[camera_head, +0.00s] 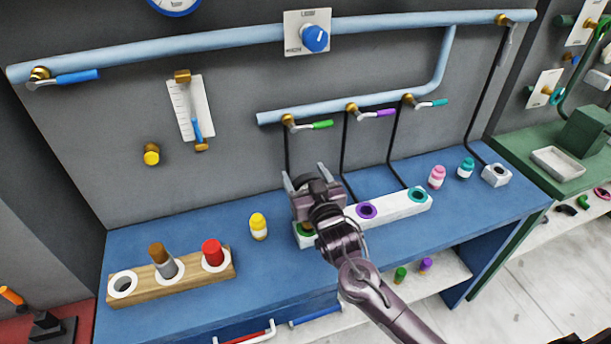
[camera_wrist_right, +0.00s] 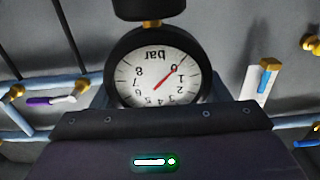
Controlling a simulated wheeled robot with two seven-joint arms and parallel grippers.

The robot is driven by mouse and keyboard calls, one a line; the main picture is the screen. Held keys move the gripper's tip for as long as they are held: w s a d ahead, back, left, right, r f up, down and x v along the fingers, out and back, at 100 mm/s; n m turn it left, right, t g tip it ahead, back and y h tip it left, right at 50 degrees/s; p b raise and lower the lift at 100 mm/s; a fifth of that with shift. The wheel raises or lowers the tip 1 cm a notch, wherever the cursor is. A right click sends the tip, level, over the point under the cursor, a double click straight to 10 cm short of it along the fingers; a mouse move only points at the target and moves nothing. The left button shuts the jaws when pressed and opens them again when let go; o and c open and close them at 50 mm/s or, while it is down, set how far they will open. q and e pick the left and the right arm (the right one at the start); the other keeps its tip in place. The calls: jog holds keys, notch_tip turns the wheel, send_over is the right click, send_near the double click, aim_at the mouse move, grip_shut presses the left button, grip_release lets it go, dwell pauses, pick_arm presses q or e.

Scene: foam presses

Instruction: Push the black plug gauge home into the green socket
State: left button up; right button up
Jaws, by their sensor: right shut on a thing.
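The black plug gauge (camera_head: 302,184) is between the fingers of my right gripper (camera_head: 304,175), which is shut on it. In the right wrist view the white dial of the gauge (camera_wrist_right: 158,76) shows upside down, with a brass neck and black plug body at the top of the picture. The green socket (camera_head: 305,229) is at the left end of a white block (camera_head: 390,211) on the blue bench. My gripper is over that end and partly hides the socket. Whether the plug touches the socket is hidden. My left gripper is not in view.
The white block also has a purple socket (camera_head: 367,210) and a teal socket (camera_head: 417,194). A yellow bottle (camera_head: 258,227) and a wooden rack (camera_head: 195,275) stand to the left. Pink (camera_head: 437,177) and teal (camera_head: 466,168) bottles stand to the right. Pipes with valves (camera_head: 340,105) run behind.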

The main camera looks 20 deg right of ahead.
jog(key=shift+r+p, duration=0.1)
jog(key=shift+p, duration=0.3)
dwell(0.7)
jog(key=shift+f+b, duration=1.3)
jog(key=shift+f, duration=0.8)
jog(key=o, duration=1.7)
jog(key=shift+c, duration=0.2)
jog(key=shift+s+f, duration=0.1)
jog(key=s+b, duration=0.2)
jog(key=s, duration=0.5)
jog(key=shift+s+d, duration=0.15)
jog(key=shift+s, duration=0.2)
